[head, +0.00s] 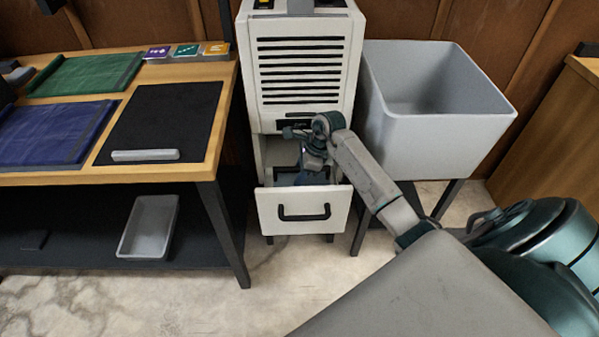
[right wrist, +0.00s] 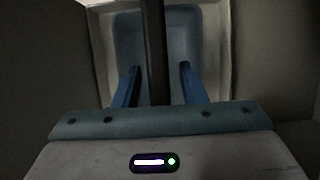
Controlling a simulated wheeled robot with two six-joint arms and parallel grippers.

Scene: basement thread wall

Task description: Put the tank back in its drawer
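The white dehumidifier's drawer (head: 334,208) is pulled out, with a black handle on its front. The blue-grey tank (right wrist: 126,40) sits inside the pale drawer walls in the right wrist view; in the head view only a little of it shows, behind my gripper. A dark bar (right wrist: 154,50), apparently the tank's handle, runs across it. My right gripper (head: 312,166) points down into the drawer. Its blue fingers (right wrist: 158,84) are spread on either side of the bar, with a visible gap at the right finger. My left gripper is not in view.
A grey sink tub (head: 436,132) stands close on the right of the dehumidifier (head: 304,68). A wooden table (head: 215,128) with a black mat and folded cloths is on the left, with a grey tray (head: 149,228) on its lower shelf. The floor in front is clear.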

